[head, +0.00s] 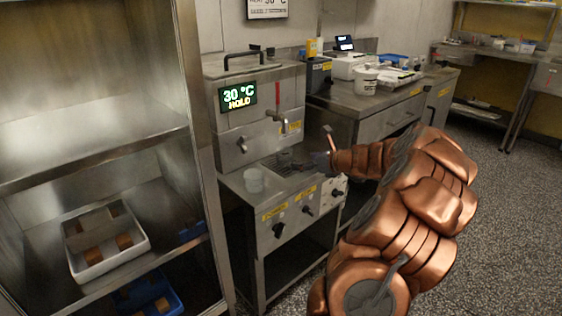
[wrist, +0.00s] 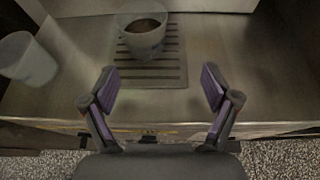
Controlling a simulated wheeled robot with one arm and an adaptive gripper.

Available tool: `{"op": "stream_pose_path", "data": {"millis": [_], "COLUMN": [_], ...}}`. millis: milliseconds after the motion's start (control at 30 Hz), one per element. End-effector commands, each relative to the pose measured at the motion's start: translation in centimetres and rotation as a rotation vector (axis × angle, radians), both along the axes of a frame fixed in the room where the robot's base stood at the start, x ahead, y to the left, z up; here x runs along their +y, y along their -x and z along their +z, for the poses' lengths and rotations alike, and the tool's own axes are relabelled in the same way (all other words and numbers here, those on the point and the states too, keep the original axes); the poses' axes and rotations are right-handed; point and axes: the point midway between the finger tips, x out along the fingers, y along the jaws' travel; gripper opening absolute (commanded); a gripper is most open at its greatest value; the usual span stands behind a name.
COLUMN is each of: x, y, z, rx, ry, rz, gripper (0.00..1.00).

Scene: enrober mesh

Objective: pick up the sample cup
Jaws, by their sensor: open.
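A pale cup with brown contents (wrist: 143,34) stands on a slotted drain grate (wrist: 170,72), ahead of my gripper in the wrist view. A second pale cup (wrist: 27,60) stands at the left of the same steel top; it also shows in the head view (head: 254,180). I cannot tell which is the sample cup. My gripper (wrist: 157,88) is open and empty, its two fingers apart, with the filled cup beyond the fingertips and slightly left of centre. In the head view, my arm reaches the machine from the right, and the filled cup is hard to make out.
The steel machine (head: 248,112) reads 30 °C HOLD and has a red-handled tap (head: 278,112) above the grate. A steel rack (head: 95,155) with a white tray (head: 80,268) stands at left. A bench (head: 370,105) with a white bucket (head: 365,80) stands behind at right.

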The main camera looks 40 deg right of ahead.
Motion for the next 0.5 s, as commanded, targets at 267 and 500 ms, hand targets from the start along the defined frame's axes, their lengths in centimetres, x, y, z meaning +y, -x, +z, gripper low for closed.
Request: {"op": "stream_pose_path", "data": {"millis": [267, 500], "x": [1.7, 2.3], "y": [-3.6, -6.8], "z": [-0.7, -1.2], "rx": [0.003, 0.005], "ry": [0.002, 0.001], "rz": [0.029, 0.030], "gripper": [0.87, 0.87]}}
